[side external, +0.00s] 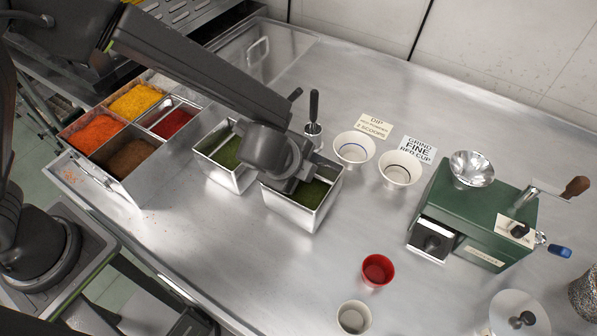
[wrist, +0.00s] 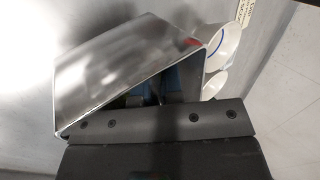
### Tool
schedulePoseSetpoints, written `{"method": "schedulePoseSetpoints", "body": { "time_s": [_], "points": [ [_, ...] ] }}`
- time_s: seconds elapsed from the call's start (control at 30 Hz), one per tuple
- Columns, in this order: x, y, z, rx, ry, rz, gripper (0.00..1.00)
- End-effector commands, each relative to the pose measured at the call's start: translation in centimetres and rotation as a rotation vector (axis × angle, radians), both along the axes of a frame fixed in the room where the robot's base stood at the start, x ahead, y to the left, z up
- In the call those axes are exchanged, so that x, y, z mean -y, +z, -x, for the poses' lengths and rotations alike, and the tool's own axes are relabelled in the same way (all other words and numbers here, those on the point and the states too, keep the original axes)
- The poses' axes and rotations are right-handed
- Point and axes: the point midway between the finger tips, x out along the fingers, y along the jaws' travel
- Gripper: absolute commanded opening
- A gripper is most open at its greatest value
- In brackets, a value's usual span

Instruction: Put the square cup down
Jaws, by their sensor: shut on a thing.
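The square cup (side external: 288,207) is a shiny metal, straight-sided container with green contents visible inside in the side view. My gripper (side external: 288,180) is at its rear left rim and shut on it. In the wrist view the cup's bare metal wall (wrist: 130,65) fills much of the picture, and blue finger parts (wrist: 165,86) show at its edge. Whether the cup's base touches the counter or hangs just above it, I cannot tell. A second metal container with green contents (side external: 238,181) stands just left of it, partly hidden by my gripper.
White cups (side external: 354,148) (side external: 400,168) and label cards stand behind right, near a dark-handled tool (side external: 313,115). A red cup (side external: 378,270), a pale cup (side external: 354,317) and a green grinder (side external: 470,220) are right. Spice bins (side external: 135,100) are left. The steel counter in front is clear.

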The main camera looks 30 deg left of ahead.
Motion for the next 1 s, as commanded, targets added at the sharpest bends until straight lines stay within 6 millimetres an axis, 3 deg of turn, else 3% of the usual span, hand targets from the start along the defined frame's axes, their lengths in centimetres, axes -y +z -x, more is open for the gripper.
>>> {"method": "schedulePoseSetpoints", "body": {
  "time_s": [0.13,0.47,0.5,0.73,1.0],
  "points": [
    [0.1,-1.5,0.0,0.001,-0.002,0.003,0.00],
    [0.1,-1.7,-0.1,0.002,-0.001,0.003,0.00],
    [0.0,-1.9,0.0,0.001,-0.001,0.001,0.10],
    [0.0,-1.8,0.0,0.000,-0.001,0.001,0.32],
    [0.0,-1.7,0.0,0.001,0.000,0.001,0.33]
  ]
}}
